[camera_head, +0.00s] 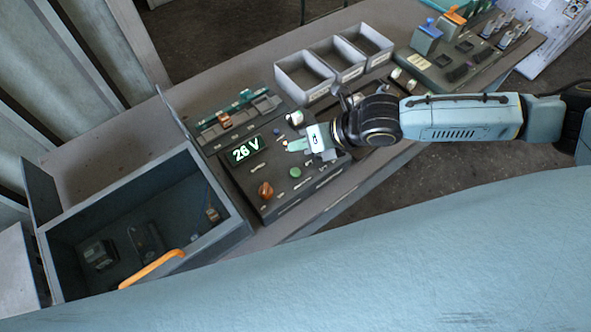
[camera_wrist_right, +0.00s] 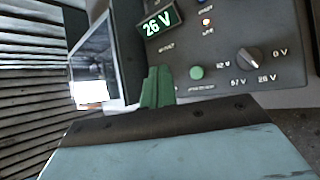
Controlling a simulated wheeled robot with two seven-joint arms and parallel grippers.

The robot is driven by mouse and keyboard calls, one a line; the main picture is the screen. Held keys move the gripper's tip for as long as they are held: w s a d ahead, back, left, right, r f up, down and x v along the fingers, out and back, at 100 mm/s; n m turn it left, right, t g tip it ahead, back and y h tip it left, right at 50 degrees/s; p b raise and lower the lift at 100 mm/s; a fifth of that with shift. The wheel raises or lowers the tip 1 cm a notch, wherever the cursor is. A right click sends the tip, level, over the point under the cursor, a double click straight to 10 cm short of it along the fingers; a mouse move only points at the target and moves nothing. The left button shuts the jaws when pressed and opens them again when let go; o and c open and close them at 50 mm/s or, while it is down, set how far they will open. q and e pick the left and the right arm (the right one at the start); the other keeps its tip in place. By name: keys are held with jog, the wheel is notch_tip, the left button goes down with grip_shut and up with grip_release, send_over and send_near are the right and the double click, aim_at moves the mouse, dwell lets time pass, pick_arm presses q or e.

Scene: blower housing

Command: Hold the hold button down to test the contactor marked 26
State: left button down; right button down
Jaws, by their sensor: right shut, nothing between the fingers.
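The dark test panel (camera_head: 272,207) has a lit display (camera_head: 246,150) reading 26 V. A green button (camera_head: 295,172) sits on it; it also shows in the wrist view (camera_wrist_right: 196,72), uncovered, its label unreadable. My right gripper (camera_head: 291,146) is above the panel, between display and button, its green fingers (camera_wrist_right: 158,86) shut and empty. In the wrist view the fingertips appear left of the button, apart from it. A selector knob (camera_wrist_right: 249,59) has its white mark toward 26 V. I cannot make out a contactor marked 26. My left gripper is not in view.
An orange-brown part (camera_head: 266,189) stands on the panel. Behind is a rack (camera_head: 268,104) with teal and copper-coloured parts. Grey bins (camera_head: 303,77) stand beyond. An open grey box (camera_head: 215,243) with dark parts and an orange handle (camera_head: 152,268) lies at left.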

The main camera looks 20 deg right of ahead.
jog(key=f, duration=0.2)
jog(key=b, duration=0.7)
send_over(300, 174)
notch_tip(300, 174, down, 6)
jog(key=shift+r, duration=0.25)
jog(key=shift+f, duration=0.55)
jog(key=shift+f, duration=0.1)
dwell(0.8)
jog(key=shift+f, duration=0.3)
jog(key=shift+f, duration=0.45)
dwell(1.9)
jog(key=shift+r, duration=0.1)
dwell(0.6)
jog(key=shift+r+p, duration=0.75)
